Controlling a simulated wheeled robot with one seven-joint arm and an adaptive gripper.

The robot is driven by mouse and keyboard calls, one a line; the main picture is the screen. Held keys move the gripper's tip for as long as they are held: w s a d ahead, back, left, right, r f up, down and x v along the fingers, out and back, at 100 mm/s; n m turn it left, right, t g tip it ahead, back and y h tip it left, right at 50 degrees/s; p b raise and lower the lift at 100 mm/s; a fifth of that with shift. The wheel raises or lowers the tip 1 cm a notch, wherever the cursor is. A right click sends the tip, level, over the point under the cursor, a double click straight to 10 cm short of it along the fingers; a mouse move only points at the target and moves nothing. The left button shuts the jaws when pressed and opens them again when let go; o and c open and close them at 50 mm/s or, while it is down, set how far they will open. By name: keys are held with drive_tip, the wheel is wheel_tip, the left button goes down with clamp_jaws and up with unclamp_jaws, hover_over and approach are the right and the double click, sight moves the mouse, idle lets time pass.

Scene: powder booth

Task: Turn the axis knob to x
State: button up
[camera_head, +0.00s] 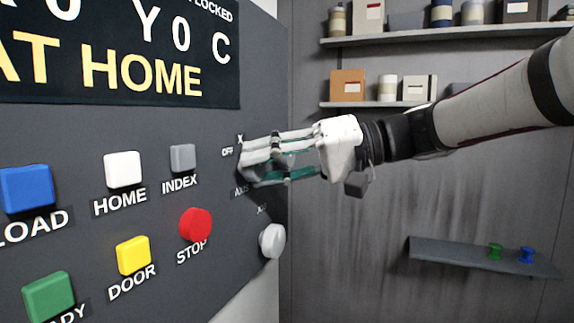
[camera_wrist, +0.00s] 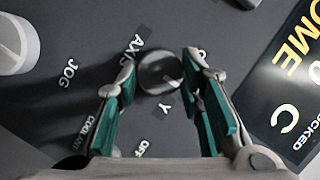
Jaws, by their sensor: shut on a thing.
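The axis knob (camera_wrist: 160,73) is a round grey knob on the dark panel, between my fingertips in the wrist view, beside the AXIS label. My gripper (camera_head: 252,160), with white and teal fingers, reaches the panel from the right and is shut on the knob. The fingers mostly hide the knob in the head view. An X label (camera_head: 240,138) shows just above the fingers, with an OFF label to its left. I cannot tell which way the knob points.
A pale round JOG knob (camera_head: 271,240) sticks out below my gripper. The STOP button (camera_head: 195,224) and INDEX button (camera_head: 183,158) are to the left. A display (camera_head: 120,60) is above. Shelves (camera_head: 440,36) line the back wall; the space before it is open.

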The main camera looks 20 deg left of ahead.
drive_tip(key=o, duration=1.2)
drive_tip(key=shift+c, duration=0.2)
drive_tip(key=v, duration=1.2)
drive_tip(key=s+d+f+m+t+h, duration=0.4)
drive_tip(key=s+d+f+h, duration=0.3)
drive_tip(key=d+f, duration=0.5)
drive_tip(key=s+d+f+m+t+h, duration=0.5)
drive_tip(key=s+d+f+h, duration=0.3)
drive_tip(key=s+d+f, duration=0.3)
drive_tip(key=d+f, duration=0.1)
drive_tip(key=d, duration=0.2)
drive_tip(key=shift+s+d+f, duration=0.2)
drive_tip(key=shift+s+d, duration=0.1)
drive_tip(key=shift+d, duration=0.1)
